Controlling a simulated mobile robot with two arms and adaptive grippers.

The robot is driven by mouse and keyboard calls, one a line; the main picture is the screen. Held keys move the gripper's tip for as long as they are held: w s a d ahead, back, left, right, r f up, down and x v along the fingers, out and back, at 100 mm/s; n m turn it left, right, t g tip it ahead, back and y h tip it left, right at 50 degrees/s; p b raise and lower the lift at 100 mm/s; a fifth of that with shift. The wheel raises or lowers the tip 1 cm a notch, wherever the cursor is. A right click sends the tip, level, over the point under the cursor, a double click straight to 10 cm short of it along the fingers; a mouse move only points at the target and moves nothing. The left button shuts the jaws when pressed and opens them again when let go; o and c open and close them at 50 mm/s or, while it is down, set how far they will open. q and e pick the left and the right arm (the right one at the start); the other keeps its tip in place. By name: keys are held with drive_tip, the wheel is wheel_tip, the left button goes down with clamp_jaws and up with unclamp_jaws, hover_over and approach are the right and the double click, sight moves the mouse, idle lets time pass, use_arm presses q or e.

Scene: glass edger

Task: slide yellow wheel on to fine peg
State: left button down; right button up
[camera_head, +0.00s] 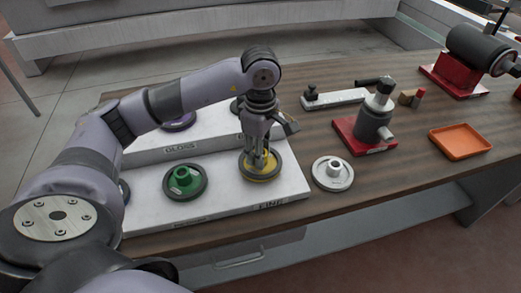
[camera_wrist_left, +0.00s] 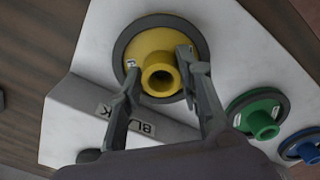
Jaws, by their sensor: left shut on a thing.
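The yellow wheel (camera_head: 261,172), with a dark rim and a raised yellow hub, is at the right end of the white rack's lower step, above the label FINE. It also shows in the left wrist view (camera_wrist_left: 160,52). My left gripper (camera_head: 259,162) reaches down over it and is shut on its hub, with one finger on each side in the left wrist view (camera_wrist_left: 160,72). The hub's bore faces the wrist camera. The fine peg is hidden in both views, so I cannot tell whether the wheel is around it. My right gripper is not in view.
A green wheel (camera_head: 185,182) sits left on the same step. A purple wheel (camera_head: 178,122) is on the upper step, labelled GLOSS. A white wheel (camera_head: 332,173) lies on the wooden table. Farther right are a red-based tool (camera_head: 372,130) and an orange tray (camera_head: 460,141).

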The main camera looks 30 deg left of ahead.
use_arm(q)
drive_tip(key=shift+f+b, duration=0.6)
drive_tip(key=shift+f, duration=0.05)
drive_tip(key=c, duration=1)
unclamp_jaws()
drive_tip(key=shift+c, duration=0.2)
wheel_tip(320, 180, up, 12)
